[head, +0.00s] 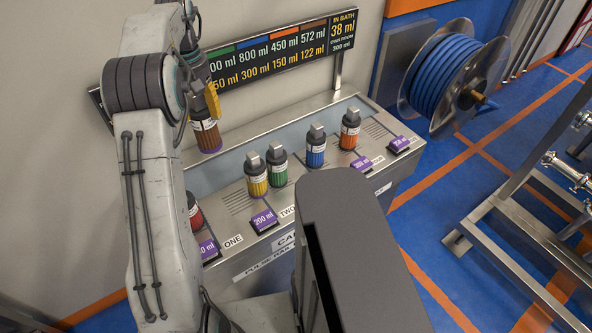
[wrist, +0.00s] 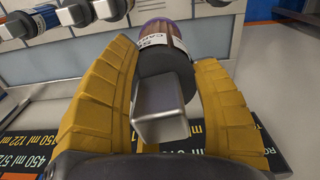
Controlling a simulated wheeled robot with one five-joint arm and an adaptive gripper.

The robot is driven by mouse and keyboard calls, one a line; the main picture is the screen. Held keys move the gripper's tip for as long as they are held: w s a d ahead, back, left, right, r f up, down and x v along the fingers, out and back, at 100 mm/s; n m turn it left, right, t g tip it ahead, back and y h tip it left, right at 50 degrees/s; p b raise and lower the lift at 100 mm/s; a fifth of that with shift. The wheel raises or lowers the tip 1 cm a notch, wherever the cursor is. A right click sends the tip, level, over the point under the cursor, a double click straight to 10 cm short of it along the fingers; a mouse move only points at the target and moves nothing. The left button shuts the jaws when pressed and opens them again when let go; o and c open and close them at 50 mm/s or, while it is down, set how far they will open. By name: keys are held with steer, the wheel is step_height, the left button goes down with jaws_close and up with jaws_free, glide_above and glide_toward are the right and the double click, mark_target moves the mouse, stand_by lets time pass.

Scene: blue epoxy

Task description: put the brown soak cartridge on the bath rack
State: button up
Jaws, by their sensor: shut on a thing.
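The brown soak cartridge (head: 206,137) hangs roughly upright, slightly tilted, from my gripper (head: 208,104). In the wrist view, the yellow ribbed fingers of my gripper (wrist: 167,62) are shut on both sides of its dark neck; its grey block-shaped cap (wrist: 160,109) faces the camera, and part of the brown body (wrist: 164,27) with a white label shows beyond. In the head view it is in front of the left part of the light blue bath strip (head: 232,160) in the metal bench. I cannot tell which part of the bench is the bath rack.
On the bench (head: 343,103) stand red (head: 194,212), yellow (head: 256,176), green (head: 277,166), blue (head: 316,148) and orange (head: 350,130) cartridges, with purple displays before them. A black sign (head: 268,53) stands behind. A blue hose reel (head: 447,80) is at right.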

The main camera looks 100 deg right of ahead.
mark_target(199, 115)
steer(key=n, duration=0.1)
steer(key=a+r+n, duration=0.1)
steer(key=n, duration=0.1)
steer(key=shift+r, duration=0.2)
steer(key=n, duration=0.1)
steer(key=a+n, duration=0.1)
steer(key=n, duration=0.3)
steer(key=shift+a+r, duration=0.4)
step_height(199, 115, down, 24)
steer(key=a+n+b, duration=0.3)
steer(key=n+b, duration=0.5)
steer(key=b, duration=0.2)
steer(key=shift+w, duration=0.15)
steer(key=shift+f, duration=0.15)
